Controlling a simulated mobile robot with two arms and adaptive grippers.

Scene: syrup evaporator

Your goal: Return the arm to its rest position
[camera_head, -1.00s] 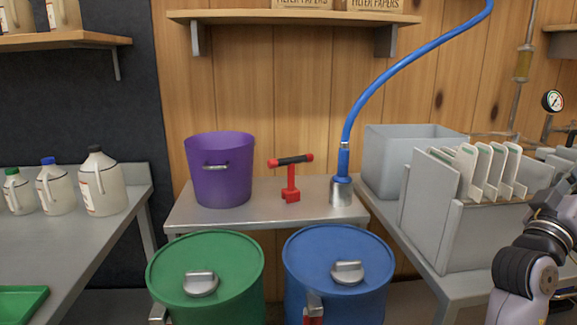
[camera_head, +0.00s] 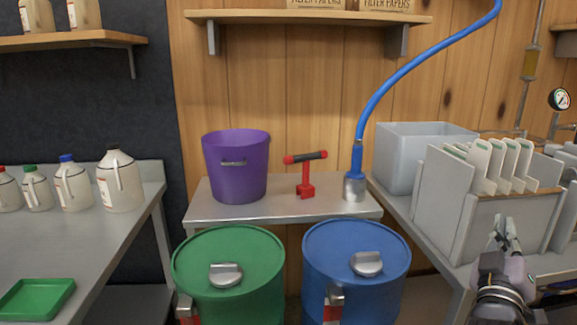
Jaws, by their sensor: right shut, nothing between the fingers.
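My right gripper (camera_head: 506,234) is at the lower right, pointing up and away, in front of the grey filter box (camera_head: 455,210). Its fingers are together with nothing between them. It looks apart from the box, though the exact gap is hard to judge. My left gripper is not in view.
A green-lidded drum (camera_head: 228,260) and a blue-lidded drum (camera_head: 356,255) stand in front of the steel table (camera_head: 285,208). Jugs (camera_head: 119,182) and a green tray (camera_head: 36,299) are on the left counter.

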